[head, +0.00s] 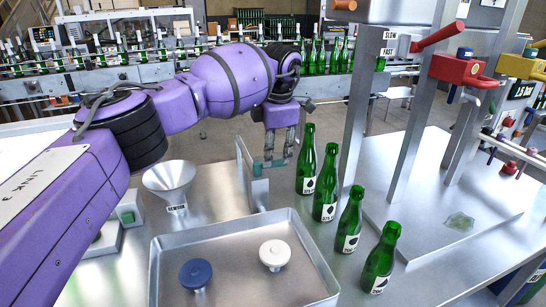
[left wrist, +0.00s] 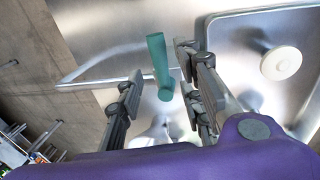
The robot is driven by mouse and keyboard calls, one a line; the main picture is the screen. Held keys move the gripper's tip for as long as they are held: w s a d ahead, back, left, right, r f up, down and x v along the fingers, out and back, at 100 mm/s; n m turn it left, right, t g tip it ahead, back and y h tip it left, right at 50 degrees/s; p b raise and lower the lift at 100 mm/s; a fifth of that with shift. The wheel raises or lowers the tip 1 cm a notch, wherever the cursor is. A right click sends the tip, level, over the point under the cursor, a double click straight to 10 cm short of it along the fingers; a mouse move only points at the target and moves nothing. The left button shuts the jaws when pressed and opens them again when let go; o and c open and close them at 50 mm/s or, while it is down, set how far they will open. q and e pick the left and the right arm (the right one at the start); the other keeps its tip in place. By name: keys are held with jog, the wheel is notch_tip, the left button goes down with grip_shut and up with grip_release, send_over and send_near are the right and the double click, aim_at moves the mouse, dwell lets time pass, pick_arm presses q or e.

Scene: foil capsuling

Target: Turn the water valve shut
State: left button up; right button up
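The water valve shows as a teal lever handle (head: 264,164) by an upright metal plate on the steel bench, left of the bottles. In the left wrist view the teal handle (left wrist: 157,62) points away from me, with its rounded near end lower in the picture. My left gripper (head: 279,154) hangs fingers down at the handle. In the left wrist view the left gripper (left wrist: 159,60) is open, one finger on each side of the handle. Visible gaps separate the fingers from it there; contact is not clear. My right gripper is out of view.
A shallow steel tray (head: 163,282) holds a blue knob-like piece (head: 196,273) and a white one (head: 275,254). Several green bottles (head: 326,183) stand close on the right. A funnel (head: 170,179) stands on the left. A post with a red lever (head: 437,37) rises at right.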

pick_arm(q)
notch_tip(320, 180, up, 9)
jog(key=s, duration=0.1)
jog(key=shift+s+d, duration=0.3)
jog(key=shift+d, duration=0.05)
